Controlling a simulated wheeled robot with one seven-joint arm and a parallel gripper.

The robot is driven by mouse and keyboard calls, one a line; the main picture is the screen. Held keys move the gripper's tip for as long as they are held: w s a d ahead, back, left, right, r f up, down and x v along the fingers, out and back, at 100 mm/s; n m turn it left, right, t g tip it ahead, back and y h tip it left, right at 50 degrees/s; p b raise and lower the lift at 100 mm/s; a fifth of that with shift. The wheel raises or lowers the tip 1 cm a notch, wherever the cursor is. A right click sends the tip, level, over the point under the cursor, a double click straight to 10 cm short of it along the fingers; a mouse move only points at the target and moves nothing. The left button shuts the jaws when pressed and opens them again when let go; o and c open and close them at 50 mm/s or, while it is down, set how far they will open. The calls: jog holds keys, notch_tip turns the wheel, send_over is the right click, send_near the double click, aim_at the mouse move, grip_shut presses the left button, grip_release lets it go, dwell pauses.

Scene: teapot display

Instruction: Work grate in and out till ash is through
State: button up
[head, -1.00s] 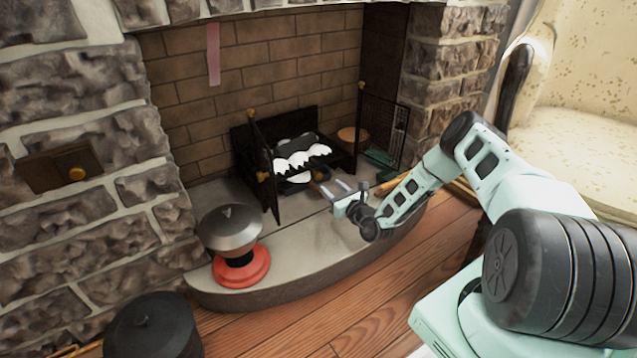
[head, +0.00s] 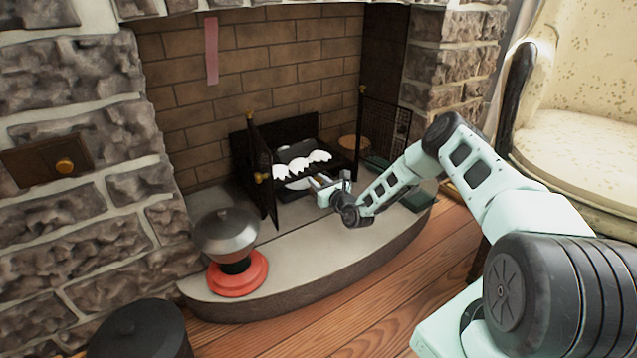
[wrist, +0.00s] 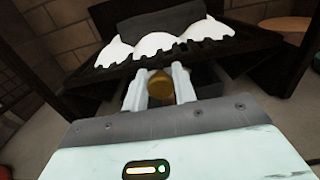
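The dark grate (wrist: 228,50) sits in the black firebox in the fireplace, with a toothed front edge. White ash (head: 302,165) lies heaped along it, and it also fills the top of the wrist view (wrist: 150,45). Some white shows below the grate in the head view. My gripper (head: 318,181) is low at the firebox front. In the wrist view its two fingers are close together on either side of a round brass knob (wrist: 160,86), with no clear gap, and look shut on it. What the knob joins to is largely hidden by my fingers.
A black door (head: 263,172) stands open left of the firebox, and a mesh door (head: 384,130) on the right. A grey-topped object on a red base (head: 238,277) stands on the hearth (head: 300,262). The hearth's front middle is clear. An armchair (head: 580,130) is at right.

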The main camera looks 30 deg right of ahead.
grip_shut()
jog(key=shift+s+d+r+p, duration=0.1)
jog(key=shift+s+r+p, duration=0.05)
jog(key=shift+s+p, duration=0.35)
jog(key=s+p, duration=0.2)
jog(key=p, duration=0.1)
jog(key=shift+s, duration=0.35)
jog(key=shift+s+p, duration=0.3)
jog(key=shift+p, duration=0.05)
jog(key=shift+s+f, duration=0.1)
jog(key=shift+f, duration=0.2)
jog(key=o, duration=0.7)
grip_release()
jog(key=shift+s, duration=0.1)
jog(key=shift+o, duration=0.2)
jog(key=shift+r, duration=0.1)
